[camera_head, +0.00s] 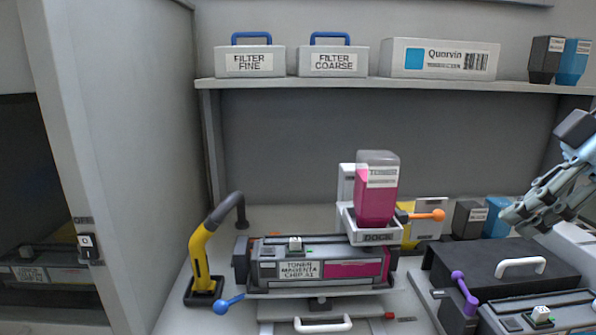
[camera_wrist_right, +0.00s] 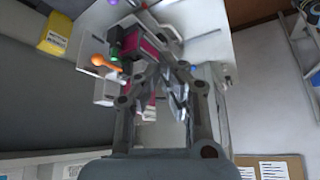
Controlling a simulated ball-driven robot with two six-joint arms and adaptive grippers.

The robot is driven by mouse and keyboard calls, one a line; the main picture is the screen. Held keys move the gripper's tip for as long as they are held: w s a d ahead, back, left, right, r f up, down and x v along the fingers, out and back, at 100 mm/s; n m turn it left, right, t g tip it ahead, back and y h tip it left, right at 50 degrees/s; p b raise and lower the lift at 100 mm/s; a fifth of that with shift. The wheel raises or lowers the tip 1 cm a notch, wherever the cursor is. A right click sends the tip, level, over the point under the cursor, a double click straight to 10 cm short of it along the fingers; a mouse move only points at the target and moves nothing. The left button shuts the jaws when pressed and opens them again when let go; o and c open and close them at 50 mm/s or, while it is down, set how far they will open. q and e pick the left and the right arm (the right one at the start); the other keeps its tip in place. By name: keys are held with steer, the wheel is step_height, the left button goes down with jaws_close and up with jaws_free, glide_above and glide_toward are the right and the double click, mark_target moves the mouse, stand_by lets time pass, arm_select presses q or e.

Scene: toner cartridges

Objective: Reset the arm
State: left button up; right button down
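My right gripper (camera_head: 524,218) hangs at the right edge of the head view, above and in front of the black box with a white handle. Its fingers also show in the right wrist view (camera_wrist_right: 166,75), apart with nothing held between them. My left gripper is not in view. The magenta toner bottle (camera_head: 376,195) stands upright in the white dock (camera_head: 376,238). Below it is the grey cartridge unit labelled toner magenta (camera_head: 299,270), with a magenta strip. The orange-knobbed lever (camera_head: 428,215) is beside the dock.
A shelf (camera_head: 300,83) holds two filter boxes, a white carton and two toner bottles. A yellow and black curved arm (camera_head: 205,250) stands left of the cartridge unit. A black box (camera_head: 490,262) and a purple lever (camera_head: 464,291) are at right. A cabinet wall (camera_head: 125,150) bounds the left.

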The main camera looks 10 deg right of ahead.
steer(key=s+a+f+m+h, duration=0.3)
steer(key=s+f+m, duration=0.2)
steer(key=s+f, duration=0.35)
steer(key=s+a+f+m+h, duration=0.3)
steer(key=s+a+f+m, duration=0.15)
steer(key=s+f, duration=0.45)
steer(key=d+f+g+b, duration=0.25)
steer(key=f+b, duration=0.25)
steer(key=f, duration=2.6)
steer(key=s+d+f+b, duration=0.2)
steer(key=s+f+b, duration=0.1)
steer(key=s+f, duration=1.6)
step_height(320, 180, down, 2)
steer(key=shift+s+f+m+b, duration=0.2)
steer(key=shift+m+b, duration=0.1)
steer(key=shift+m, duration=0.15)
